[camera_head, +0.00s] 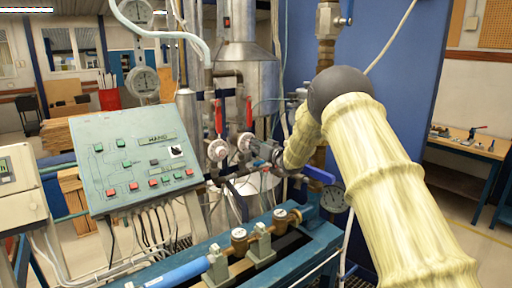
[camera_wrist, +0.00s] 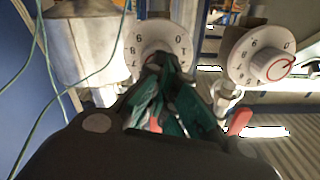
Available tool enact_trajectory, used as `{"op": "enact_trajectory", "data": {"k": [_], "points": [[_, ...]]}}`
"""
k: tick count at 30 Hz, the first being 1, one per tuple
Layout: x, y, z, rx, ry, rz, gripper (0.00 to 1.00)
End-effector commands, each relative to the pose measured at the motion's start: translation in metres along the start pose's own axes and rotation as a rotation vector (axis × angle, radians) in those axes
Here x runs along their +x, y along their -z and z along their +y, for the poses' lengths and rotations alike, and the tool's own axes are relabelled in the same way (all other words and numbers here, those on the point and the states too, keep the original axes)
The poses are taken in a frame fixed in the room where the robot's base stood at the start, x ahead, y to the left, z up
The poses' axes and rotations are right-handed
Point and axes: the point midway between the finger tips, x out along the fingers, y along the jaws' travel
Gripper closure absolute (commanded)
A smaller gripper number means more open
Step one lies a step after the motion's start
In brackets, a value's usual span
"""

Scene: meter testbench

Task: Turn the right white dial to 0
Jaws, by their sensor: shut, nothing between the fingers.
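The right white dial (camera_head: 246,142) is a round white disc with black numbers, on the pipework right of the control panel. In the wrist view it appears upside down at upper left (camera_wrist: 141,38). My gripper (camera_head: 262,149) reaches it from the right; in the wrist view its dark green fingers (camera_wrist: 160,64) are shut, with their tips over the dial's centre. They hide the knob and lower face, and I cannot tell whether they touch it. The other white dial (camera_head: 217,150) stands to its left; in the wrist view it shows a red-marked knob (camera_wrist: 277,66).
Red valve handles (camera_head: 218,115) rise above the dials. A green control panel (camera_head: 133,160) stands to the left. A blue-handled valve (camera_head: 318,174) and a pressure gauge (camera_head: 332,198) are below my arm. Pipes crowd the area; a blue wall (camera_head: 400,60) is behind.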

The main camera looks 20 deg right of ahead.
Motion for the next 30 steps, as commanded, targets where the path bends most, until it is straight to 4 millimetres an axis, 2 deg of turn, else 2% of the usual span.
{"op": "enact_trajectory", "data": {"k": [8,30], "points": [[0.0037,-0.0015,-0.0010,-0.191,0.001,0.008,1.00],[0.0017,0.0029,0.0002,-0.894,-0.006,0.012,1.00]]}}
